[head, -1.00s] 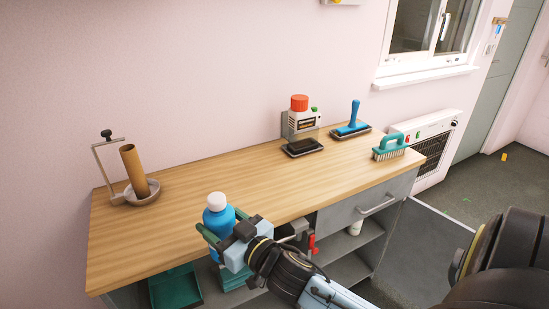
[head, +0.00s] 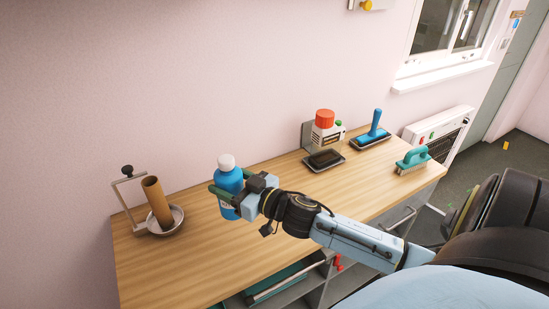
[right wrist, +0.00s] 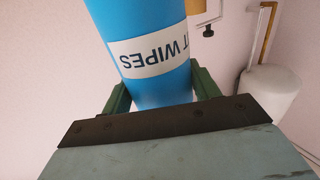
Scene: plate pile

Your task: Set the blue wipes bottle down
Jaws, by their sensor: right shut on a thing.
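The blue wipes bottle (head: 229,185) with a white cap is over the left-middle part of the wooden counter (head: 190,262) in the head view. My right gripper (head: 226,190) is shut on it, with a green finger on each side. The bottle looks upright; I cannot tell whether its base touches the counter. In the right wrist view the blue bottle (right wrist: 140,20) shows its white "WIPES" label between the green fingers of my right gripper (right wrist: 163,95). My left gripper is not in view.
A red-capped container (head: 325,130), a black tray (head: 323,160), a blue-handled tool (head: 375,128) and a teal brush (head: 413,158) stand at the right. Bare counter lies around the bottle.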

